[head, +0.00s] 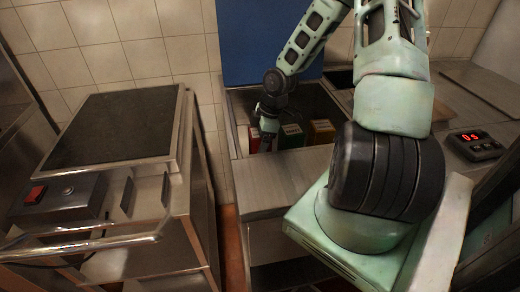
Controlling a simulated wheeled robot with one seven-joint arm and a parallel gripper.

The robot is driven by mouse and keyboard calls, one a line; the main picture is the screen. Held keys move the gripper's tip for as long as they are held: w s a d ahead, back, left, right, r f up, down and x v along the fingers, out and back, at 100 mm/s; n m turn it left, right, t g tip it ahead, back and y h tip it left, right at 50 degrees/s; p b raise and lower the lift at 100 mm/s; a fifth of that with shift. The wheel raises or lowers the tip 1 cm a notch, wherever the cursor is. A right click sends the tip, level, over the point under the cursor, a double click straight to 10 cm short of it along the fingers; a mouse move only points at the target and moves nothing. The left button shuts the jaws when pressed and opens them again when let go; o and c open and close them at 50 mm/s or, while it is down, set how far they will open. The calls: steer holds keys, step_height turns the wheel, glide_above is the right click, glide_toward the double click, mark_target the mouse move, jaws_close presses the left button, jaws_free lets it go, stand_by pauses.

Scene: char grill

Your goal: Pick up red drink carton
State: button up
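The red drink carton (254,139) stands at the left end of a row of cartons, inside a recessed bin in the counter (270,179). Only part of it shows; my gripper covers some of it. My gripper (267,136) points down into the bin at the right side of the red carton. Its fingers are small and dark here, so I cannot tell whether they are open, shut, or touching the carton.
A grill (112,128) with a metal handle is at the left. A timer (475,145) sits on the counter at the right. A tiled wall (110,35) is behind.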

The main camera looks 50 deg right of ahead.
steer(key=c, duration=1.3)
steer(key=shift+o, duration=0.2)
steer(key=shift+r, duration=0.1)
